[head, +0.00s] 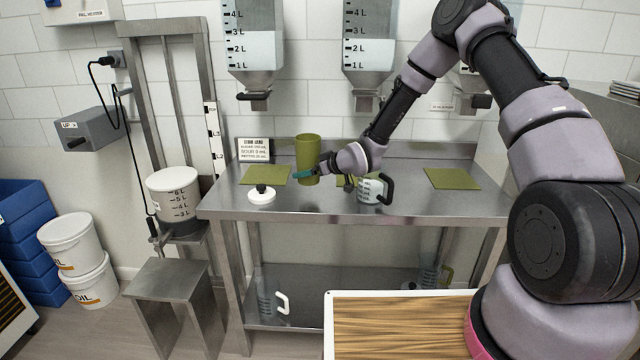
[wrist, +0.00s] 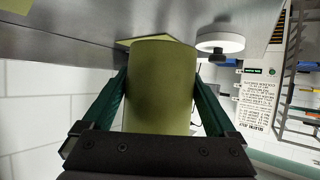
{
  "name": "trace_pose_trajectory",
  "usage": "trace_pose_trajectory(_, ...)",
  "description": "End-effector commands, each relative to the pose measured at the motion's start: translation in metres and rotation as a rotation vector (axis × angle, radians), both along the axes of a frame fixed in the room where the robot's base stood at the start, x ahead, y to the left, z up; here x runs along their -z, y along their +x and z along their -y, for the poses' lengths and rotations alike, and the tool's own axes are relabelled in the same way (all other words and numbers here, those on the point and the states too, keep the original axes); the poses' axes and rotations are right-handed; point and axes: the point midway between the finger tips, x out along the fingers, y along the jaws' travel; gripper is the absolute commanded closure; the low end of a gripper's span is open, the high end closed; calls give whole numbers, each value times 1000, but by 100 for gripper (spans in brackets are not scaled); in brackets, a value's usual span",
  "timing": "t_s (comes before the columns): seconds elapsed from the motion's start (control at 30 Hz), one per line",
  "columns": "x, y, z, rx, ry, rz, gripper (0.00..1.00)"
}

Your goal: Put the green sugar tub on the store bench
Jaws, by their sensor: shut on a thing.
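The green sugar tub (head: 308,152) is upright over the left part of the steel bench, close to a green mat (head: 266,175). My gripper (head: 307,175) is shut on the tub low on its side. In the wrist view the tub (wrist: 160,90) fills the space between the two teal fingers (wrist: 160,100), with one finger on each side. Its far end lies against or just above the mat (wrist: 125,42); I cannot tell whether it touches. The pictures do not name any bench as the store bench.
A white lid with a black knob (head: 262,195) and a clear jug with a black handle (head: 372,190) stand near the tub. A printed sign (head: 254,150) is behind. Hoppers (head: 254,45) hang above. Another mat (head: 452,179) lies bare at right. A wood-topped surface (head: 400,330) is in front.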

Motion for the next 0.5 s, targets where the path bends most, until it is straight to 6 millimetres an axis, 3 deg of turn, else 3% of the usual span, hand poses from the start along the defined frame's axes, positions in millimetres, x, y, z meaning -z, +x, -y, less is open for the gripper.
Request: trace_pose_trajectory(0.5,51,0,0,-1,0,3,100)
